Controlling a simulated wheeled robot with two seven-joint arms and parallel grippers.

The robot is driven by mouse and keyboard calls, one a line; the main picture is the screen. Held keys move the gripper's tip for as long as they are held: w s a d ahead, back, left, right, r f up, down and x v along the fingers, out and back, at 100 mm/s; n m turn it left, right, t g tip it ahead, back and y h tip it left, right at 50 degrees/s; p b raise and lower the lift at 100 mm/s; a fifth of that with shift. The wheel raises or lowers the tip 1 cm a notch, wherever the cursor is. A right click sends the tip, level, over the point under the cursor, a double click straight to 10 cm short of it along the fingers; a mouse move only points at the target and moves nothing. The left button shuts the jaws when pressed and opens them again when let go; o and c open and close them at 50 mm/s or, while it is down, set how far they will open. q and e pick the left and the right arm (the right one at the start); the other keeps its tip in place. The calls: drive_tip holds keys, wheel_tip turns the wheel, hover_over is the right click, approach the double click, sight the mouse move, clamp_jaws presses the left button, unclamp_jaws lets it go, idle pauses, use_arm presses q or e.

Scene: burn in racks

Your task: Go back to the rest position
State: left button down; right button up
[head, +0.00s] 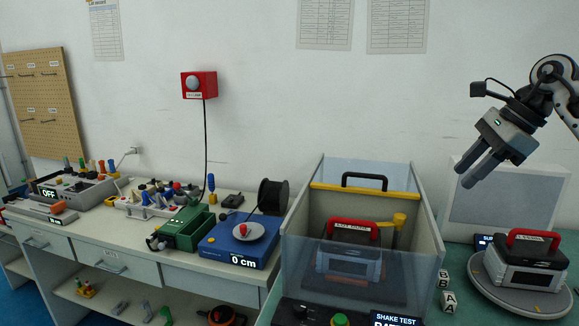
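My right gripper (465,174) is raised at the upper right, in front of the wall. Its two fingers point down and to the left with a narrow gap between them, and nothing is held. It is well above the bench and apart from everything below. My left gripper is not in view.
Another red-handled unit (525,262) sits on a round grey plate (490,292) at right. Letter blocks (449,301) lie between. The left bench holds a blue spool device (222,246) and a green box (190,232).

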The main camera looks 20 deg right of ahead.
drive_tip(key=w+a+f+m+t+y, duration=0.2)
drive_tip(key=a+f+m+y, duration=0.3)
drive_tip(key=a, duration=0.6)
drive_tip(key=w+a+f+m+t+y, duration=0.2)
drive_tip(key=a+f+m+y, duration=0.15)
drive_tip(key=a+f, duration=0.6)
drive_tip(key=w+a+f+m+t+y, duration=0.2)
drive_tip(key=a+f+m+y, duration=0.3)
drive_tip(key=a, duration=0.7)
drive_tip(key=s+a+f+m+h, duration=0.1)
drive_tip(key=s+f+m+h, duration=0.6)
drive_tip(key=m, duration=0.9)
drive_tip(key=s+a+f+m+h, duration=0.1)
drive_tip(key=s+f+m+h, duration=0.6)
drive_tip(key=s+f+m, duration=0.6)
wheel_tip(320, 180, down, 5)
drive_tip(key=m, duration=0.2)
drive_tip(key=shift+s+a+m+g, duration=0.25)
drive_tip(key=shift+m+g, duration=0.1)
drive_tip(key=shift+g, duration=0.05)
drive_tip(key=shift+h, duration=0.25)
